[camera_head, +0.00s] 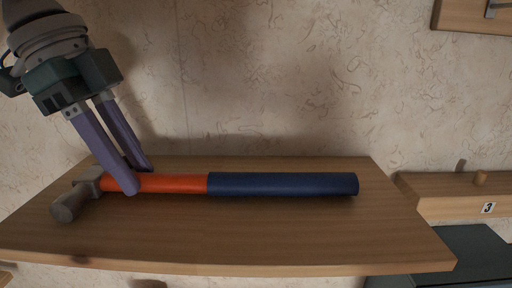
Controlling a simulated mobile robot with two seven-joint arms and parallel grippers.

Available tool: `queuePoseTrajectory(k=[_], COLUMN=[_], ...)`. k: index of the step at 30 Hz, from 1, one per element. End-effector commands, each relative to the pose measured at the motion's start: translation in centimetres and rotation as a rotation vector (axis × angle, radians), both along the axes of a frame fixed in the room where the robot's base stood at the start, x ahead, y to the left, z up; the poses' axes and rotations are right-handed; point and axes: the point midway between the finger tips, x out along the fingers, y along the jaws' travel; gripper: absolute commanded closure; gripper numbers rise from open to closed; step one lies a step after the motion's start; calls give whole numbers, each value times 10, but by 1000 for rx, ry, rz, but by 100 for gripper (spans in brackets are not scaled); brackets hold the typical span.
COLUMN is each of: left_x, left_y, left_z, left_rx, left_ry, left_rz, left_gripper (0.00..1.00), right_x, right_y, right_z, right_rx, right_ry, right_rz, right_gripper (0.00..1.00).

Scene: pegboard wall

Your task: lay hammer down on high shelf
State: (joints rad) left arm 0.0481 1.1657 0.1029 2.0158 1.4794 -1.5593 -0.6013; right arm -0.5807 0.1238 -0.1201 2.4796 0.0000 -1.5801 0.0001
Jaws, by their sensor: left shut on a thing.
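The hammer (283,184) lies lengthwise along the wooden high shelf (250,240) in the head view. Its grey head (75,197) is at the left and its dark blue grip points right. My left gripper (138,180) comes down from the upper left, and its purple fingers are shut on the orange part of the handle near the head. The hammer looks level and at the shelf's surface; whether its whole length touches is hard to tell. My right gripper is not in view.
A textured wall (300,80) stands behind the shelf. To the right is a lower wooden board (440,190) with a peg and a label reading 3. Another board (475,15) is at the top right. The shelf is bare in front of the hammer.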

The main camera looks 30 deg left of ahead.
Motion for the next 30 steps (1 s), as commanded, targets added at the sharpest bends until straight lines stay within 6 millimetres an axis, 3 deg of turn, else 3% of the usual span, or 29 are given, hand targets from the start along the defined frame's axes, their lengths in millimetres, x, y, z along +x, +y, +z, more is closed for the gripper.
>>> queuePoseTrajectory(k=[3, 4, 12, 21, 26, 30], left_x=[0, 1, 0, -1, -5, -10], left_y=[0, 0, 0, 1, 7, 17], left_z=[-1, -1, -2, 0, 25, 46], left_rx=[-1, -1, -1, 1, 1, 4], left_ry=[-2, -3, -1, 3, 4, 1], left_rz=[0, 1, 0, 0, 2, 1], left_gripper=[100, 65, 34, 33, 33, 33], right_x=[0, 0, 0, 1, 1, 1], right_y=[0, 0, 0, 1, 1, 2], right_z=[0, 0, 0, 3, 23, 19], right_rx=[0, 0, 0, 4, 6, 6], right_ry=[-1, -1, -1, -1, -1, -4], right_rz=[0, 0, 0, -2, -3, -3], right_gripper=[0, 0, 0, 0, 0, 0])
